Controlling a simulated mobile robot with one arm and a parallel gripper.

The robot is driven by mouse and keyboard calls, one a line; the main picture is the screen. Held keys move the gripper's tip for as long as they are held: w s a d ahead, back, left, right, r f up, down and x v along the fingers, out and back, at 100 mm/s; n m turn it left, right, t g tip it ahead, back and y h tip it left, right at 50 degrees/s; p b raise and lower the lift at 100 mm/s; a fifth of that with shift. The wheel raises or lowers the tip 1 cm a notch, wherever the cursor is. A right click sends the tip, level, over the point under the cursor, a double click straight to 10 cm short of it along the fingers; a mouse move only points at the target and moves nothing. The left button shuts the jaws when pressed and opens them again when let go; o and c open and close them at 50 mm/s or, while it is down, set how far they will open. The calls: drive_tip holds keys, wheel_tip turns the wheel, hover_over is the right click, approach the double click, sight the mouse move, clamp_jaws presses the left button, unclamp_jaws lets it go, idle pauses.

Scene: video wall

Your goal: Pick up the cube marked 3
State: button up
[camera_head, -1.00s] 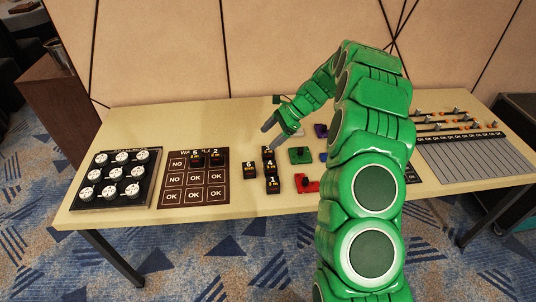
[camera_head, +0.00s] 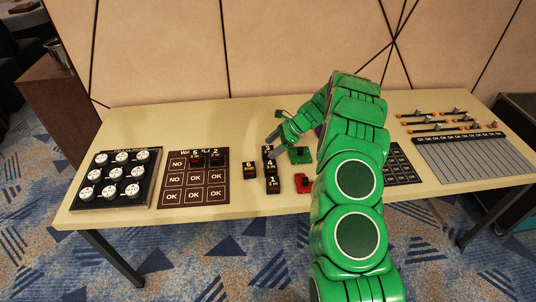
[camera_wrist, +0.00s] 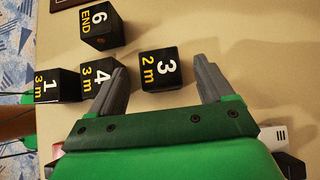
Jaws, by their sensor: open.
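The cube marked 3 (camera_wrist: 160,69) is black with a white 3 and yellow "2 m". In the wrist view it stands on the table just ahead of and between my gripper's open grey fingers (camera_wrist: 162,88), nearer the left finger. In the head view the cube 3 (camera_head: 268,150) shows at the back of a small cube group, partly hidden, with my gripper (camera_head: 274,142) close beside it. The fingers hold nothing. I cannot tell whether a finger touches the cube.
Cube 4 (camera_wrist: 102,76) is close by the left finger. Cube 1 (camera_wrist: 58,86) and cube 6 (camera_wrist: 101,27) stand farther left. A board (camera_head: 171,190) bears cubes 5 (camera_head: 196,160) and 2 (camera_head: 216,159). A red piece (camera_head: 304,184) and a green piece (camera_head: 301,155) lie nearby.

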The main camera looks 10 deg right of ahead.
sight(266, 149)
drive_tip(key=x, duration=0.4)
drive_tip(key=shift+a+f, duration=0.25)
drive_tip(key=shift+f, duration=0.1)
drive_tip(key=c, duration=1.1)
drive_tip(key=shift+o, duration=0.2)
drive_tip(key=shift+r, duration=0.1)
drive_tip(key=shift+r, duration=0.5)
wheel_tip(266, 149, up, 2)
drive_tip(key=shift+r, duration=0.2)
drive_tip(key=s+d+r, duration=0.1)
drive_tip(key=s+r, duration=0.8)
drive_tip(key=s, duration=0.5)
drive_tip(key=shift+r, duration=0.25)
